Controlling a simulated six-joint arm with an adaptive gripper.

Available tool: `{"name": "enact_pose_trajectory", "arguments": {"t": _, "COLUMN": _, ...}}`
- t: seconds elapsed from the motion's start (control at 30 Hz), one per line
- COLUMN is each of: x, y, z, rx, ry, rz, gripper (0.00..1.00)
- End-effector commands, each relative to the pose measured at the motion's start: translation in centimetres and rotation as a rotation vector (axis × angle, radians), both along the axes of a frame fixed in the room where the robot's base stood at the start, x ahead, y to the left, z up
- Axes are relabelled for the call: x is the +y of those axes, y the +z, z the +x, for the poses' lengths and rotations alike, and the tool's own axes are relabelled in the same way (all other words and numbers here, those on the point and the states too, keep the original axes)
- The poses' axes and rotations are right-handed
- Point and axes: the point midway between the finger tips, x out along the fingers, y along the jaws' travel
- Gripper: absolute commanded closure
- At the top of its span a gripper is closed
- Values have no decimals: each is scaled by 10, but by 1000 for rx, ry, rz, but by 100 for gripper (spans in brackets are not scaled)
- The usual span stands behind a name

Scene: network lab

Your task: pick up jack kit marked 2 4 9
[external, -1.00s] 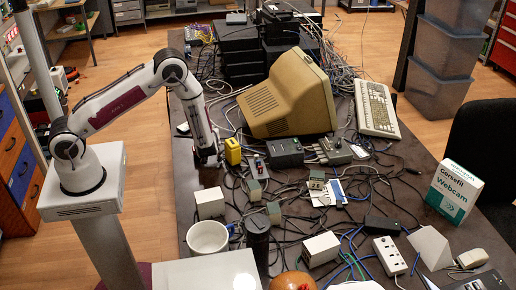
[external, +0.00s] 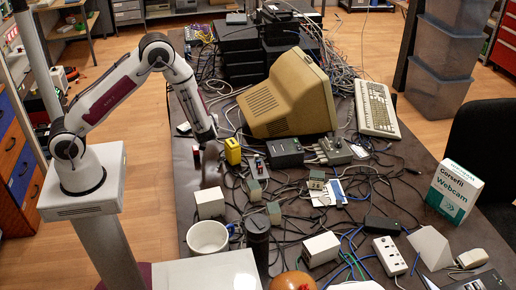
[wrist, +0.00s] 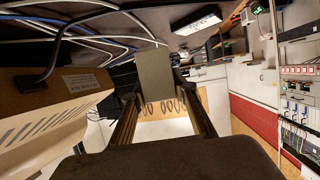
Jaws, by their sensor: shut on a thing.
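In the wrist view, my gripper (wrist: 157,98) is shut on a plain grey-green block (wrist: 154,74), which stands out between the fingertips. No marking shows on the side facing the camera, so I cannot tell whether it is the kit marked 2 4 9. In the external view, the end of my arm (external: 206,134) is over the table's left edge, left of the yellow block, and the fingers and the held block are hard to make out.
A beige monitor (external: 285,98) stands right of my arm; it fills the left of the wrist view (wrist: 50,115). A yellow block (external: 233,151), a white box (external: 210,204), a white cup (external: 207,237) and tangled cables crowd the table.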

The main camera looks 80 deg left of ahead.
Motion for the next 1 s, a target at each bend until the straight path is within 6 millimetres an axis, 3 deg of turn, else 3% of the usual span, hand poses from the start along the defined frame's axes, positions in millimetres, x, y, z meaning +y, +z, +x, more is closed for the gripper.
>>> {"name": "enact_pose_trajectory", "arguments": {"t": 0.33, "x": 0, "y": 30, "z": 0, "rx": -1, "ry": -1, "rz": 0, "gripper": 96}}
{"name": "enact_pose_trajectory", "arguments": {"t": 1.0, "x": 0, "y": 33, "z": 0, "rx": 0, "ry": -1, "rz": 0, "gripper": 96}}
